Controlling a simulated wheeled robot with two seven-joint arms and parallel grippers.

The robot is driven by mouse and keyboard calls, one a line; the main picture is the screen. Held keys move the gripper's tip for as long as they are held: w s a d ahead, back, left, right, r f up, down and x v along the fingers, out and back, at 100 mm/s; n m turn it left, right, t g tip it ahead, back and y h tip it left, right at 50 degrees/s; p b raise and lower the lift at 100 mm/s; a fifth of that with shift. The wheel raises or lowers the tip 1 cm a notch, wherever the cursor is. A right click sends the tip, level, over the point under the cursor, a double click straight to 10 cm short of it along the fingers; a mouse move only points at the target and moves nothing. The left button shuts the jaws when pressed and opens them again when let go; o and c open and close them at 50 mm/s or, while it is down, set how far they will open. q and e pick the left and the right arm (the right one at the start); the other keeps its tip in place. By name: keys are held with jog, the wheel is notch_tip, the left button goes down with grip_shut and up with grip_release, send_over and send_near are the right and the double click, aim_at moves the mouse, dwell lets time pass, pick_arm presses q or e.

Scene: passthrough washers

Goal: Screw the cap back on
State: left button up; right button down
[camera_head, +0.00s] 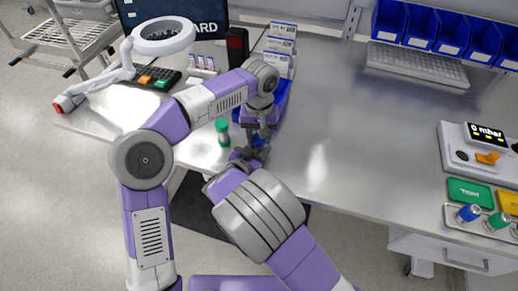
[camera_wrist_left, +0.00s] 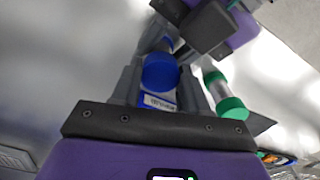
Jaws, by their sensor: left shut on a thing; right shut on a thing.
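A small tube with blue ends (camera_head: 259,141) is between my two grippers, mostly hidden in the head view. In the left wrist view its round blue cap (camera_wrist_left: 160,72) faces the camera, and a greyish body continues behind it. My left gripper (camera_head: 257,134) comes down from above, its fingers on both sides of the blue cap. My right gripper (camera_head: 246,154) comes from below and is shut on the tube; its dark fingers show in the left wrist view (camera_wrist_left: 200,25). Whether cap and body touch is hidden by the fingers.
A green-capped tube (camera_head: 222,132) stands just left of the grippers. A blue bin (camera_head: 281,101) with white packets is behind them. A magnifier lamp (camera_head: 163,37) stands at far left, a pressure unit (camera_head: 480,150) and tray with tubes at right. The middle of the bench is clear.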

pick_arm(q)
jog(key=m, duration=1.5)
jog(key=o, duration=1.3)
jog(key=shift+c, duration=0.2)
notch_tip(320, 180, up, 12)
pick_arm(e)
jog(key=c, duration=0.6)
grip_release()
